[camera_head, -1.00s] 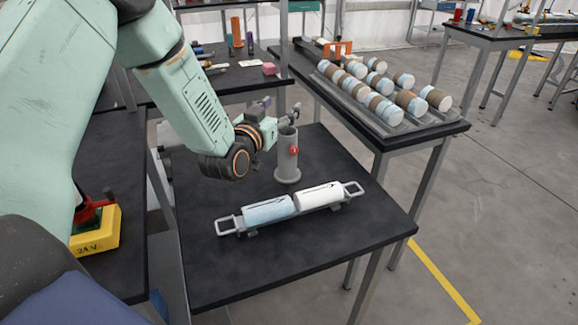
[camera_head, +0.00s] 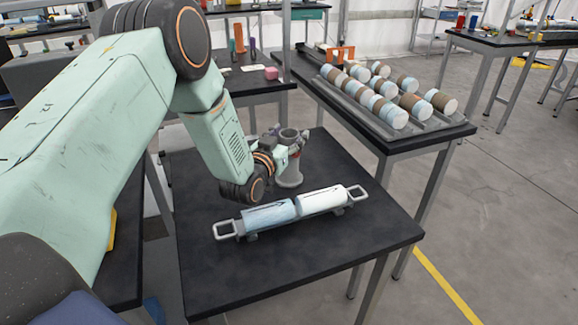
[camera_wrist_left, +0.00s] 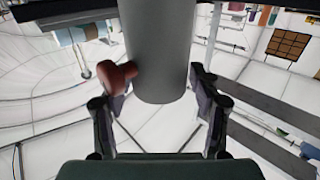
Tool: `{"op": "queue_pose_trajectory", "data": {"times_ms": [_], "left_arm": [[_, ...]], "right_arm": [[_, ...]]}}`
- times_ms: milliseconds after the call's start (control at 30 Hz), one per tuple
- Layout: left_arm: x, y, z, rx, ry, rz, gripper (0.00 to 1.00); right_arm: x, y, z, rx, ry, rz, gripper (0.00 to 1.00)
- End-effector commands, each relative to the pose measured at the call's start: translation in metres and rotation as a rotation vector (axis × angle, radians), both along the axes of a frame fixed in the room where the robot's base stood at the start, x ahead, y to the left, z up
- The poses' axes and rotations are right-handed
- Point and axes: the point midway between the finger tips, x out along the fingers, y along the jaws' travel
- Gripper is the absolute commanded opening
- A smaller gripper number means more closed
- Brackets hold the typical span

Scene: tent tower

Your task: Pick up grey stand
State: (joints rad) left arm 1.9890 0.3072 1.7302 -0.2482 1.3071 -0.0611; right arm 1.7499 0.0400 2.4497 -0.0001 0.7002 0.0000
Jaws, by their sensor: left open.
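The grey stand (camera_head: 290,177) is an upright hollow cylinder on a round base, near the back of the dark table. My left gripper (camera_head: 293,148) is open at the upper part of the stand and partly covers it. In the left wrist view the grey stand (camera_wrist_left: 160,60) lies between the two spread fingers (camera_wrist_left: 153,85), with a gap on the right side. The stand's red knob (camera_wrist_left: 115,77) shows beside the left finger there. Whether either finger touches the stand is unclear. My right gripper is out of view.
A rack (camera_head: 240,227) with handles holds a blue and a white cylinder (camera_head: 320,200) in front of the stand. A second table (camera_head: 455,130) at the right bears a tray of several striped cylinders (camera_head: 388,112). The front of the near table is clear.

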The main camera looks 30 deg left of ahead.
Motion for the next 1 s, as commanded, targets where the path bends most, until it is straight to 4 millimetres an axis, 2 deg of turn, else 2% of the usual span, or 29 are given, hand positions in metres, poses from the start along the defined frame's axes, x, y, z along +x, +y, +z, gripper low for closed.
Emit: {"op": "queue_pose_trajectory", "data": {"times_ms": [100, 300, 600, 1000], "left_arm": [[0.018, 0.000, 0.000, 0.001, -0.004, -0.001, 0.63], [0.037, 0.001, 0.000, 0.000, -0.001, -0.001, 0.63], [0.040, 0.001, 0.000, -0.001, 0.000, 0.000, 0.62], [0.040, 0.002, 0.000, 0.000, 0.001, 0.000, 0.28]], "right_arm": [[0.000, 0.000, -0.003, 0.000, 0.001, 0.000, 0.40], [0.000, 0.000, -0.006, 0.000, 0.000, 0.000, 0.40], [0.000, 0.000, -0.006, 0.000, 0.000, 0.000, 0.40], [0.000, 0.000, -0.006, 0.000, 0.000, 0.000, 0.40]]}}
